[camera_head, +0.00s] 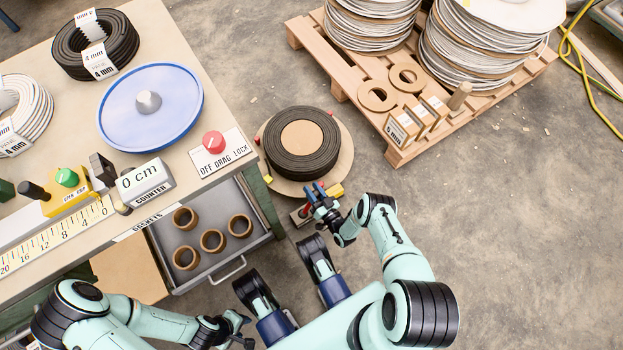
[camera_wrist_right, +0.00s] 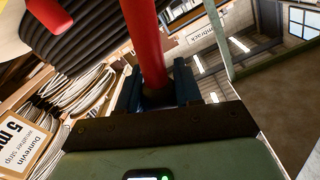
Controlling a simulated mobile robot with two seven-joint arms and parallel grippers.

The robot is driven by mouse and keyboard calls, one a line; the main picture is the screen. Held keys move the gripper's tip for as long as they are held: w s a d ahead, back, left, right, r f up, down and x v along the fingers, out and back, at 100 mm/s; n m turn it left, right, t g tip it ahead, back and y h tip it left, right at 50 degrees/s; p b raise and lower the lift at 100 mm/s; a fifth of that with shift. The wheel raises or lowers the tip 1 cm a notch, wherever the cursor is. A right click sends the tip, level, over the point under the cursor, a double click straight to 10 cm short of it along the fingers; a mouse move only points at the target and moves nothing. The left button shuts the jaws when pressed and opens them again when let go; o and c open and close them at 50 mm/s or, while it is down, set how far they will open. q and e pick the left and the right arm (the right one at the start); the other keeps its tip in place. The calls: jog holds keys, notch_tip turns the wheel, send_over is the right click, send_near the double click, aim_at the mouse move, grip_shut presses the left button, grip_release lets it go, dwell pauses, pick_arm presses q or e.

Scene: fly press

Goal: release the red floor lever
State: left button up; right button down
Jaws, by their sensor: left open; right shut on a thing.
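The red floor lever shows in the right wrist view as a red bar (camera_wrist_right: 145,40) rising between the fingers of my right gripper (camera_wrist_right: 150,97). The gripper is shut on it. In the head view my right gripper (camera_head: 321,203) is beside the round floor stand (camera_head: 338,160), at its near edge. It hides most of the lever there; a small red part (camera_head: 304,211) shows beside the fingers. My left gripper (camera_head: 238,330) is open and empty at the bottom of the head view, apart from the lever and in front of the bench drawer.
A black coil (camera_head: 300,168) lies on the stand. The workbench (camera_head: 180,50) with an open gasket drawer (camera_head: 210,270) stands left. A wooden pallet (camera_head: 345,80) with stacked coils is at the back right.

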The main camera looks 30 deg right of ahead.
pick_arm(q)
jog(key=shift+s, duration=0.2)
pick_arm(e)
jog(key=shift+d+f, duration=0.2)
jog(key=shift+d, duration=0.05)
jog(key=c, duration=1.1)
grip_release()
pick_arm(q)
jog(key=shift+w, duration=0.1)
jog(key=w+r+t+p, duration=0.2)
jog(key=w+r+p, duration=0.1)
jog(key=w, duration=0.3)
jog(key=shift+w+d+r, duration=0.35)
jog(key=shift+d+r, duration=0.05)
jog(key=shift+d, duration=0.05)
pick_arm(e)
jog(key=s, duration=1.3)
jog(key=shift+s+d, duration=0.15)
jog(key=shift+d, duration=0.05)
